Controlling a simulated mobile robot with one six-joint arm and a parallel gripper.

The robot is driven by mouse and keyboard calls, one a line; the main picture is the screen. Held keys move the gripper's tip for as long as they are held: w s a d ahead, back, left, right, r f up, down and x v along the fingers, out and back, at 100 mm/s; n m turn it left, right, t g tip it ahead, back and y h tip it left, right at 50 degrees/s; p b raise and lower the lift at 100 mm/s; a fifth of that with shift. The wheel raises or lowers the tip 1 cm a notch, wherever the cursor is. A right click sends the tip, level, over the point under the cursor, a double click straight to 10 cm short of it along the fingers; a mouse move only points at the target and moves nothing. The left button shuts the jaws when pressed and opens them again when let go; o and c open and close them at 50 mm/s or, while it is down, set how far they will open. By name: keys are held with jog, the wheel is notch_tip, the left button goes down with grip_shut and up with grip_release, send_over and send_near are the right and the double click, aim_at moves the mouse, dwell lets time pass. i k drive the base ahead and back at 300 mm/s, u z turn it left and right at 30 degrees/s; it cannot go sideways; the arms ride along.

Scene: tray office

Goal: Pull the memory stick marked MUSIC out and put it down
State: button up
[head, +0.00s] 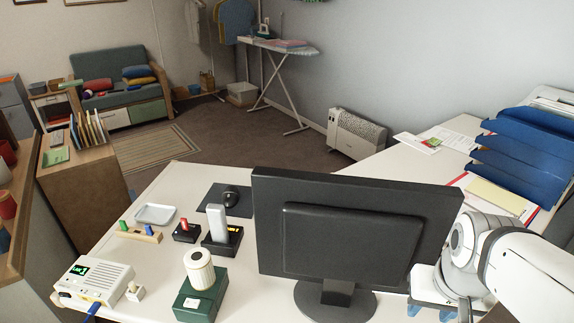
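No marking that reads MUSIC is legible, so I cannot tell which piece is that stick. A small black box (181,237) holds an upright red piece (184,225). Beside it a larger black box (232,245) with an orange light holds an upright grey piece (218,222). A wooden block (142,237) holds a green piece (123,226) and a blue piece (149,230). My gripper (430,311) is at the bottom right, beside the monitor and far from these pieces. Its two blue fingertips stand apart, with nothing seen between them.
A black monitor (355,235) stands between my gripper and the small devices. A green box with a white cylinder (199,271), a white unit with a green display (93,282), a shallow grey tray (155,214) and a mouse (229,197) share the desk (160,268). Blue trays (515,155) stand right.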

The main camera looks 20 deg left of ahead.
aim_at(184, 221)
jog(key=z, duration=1.8)
jog(key=k, duration=2.25)
jog(key=u, duration=1.95)
jog(key=i, duration=1)
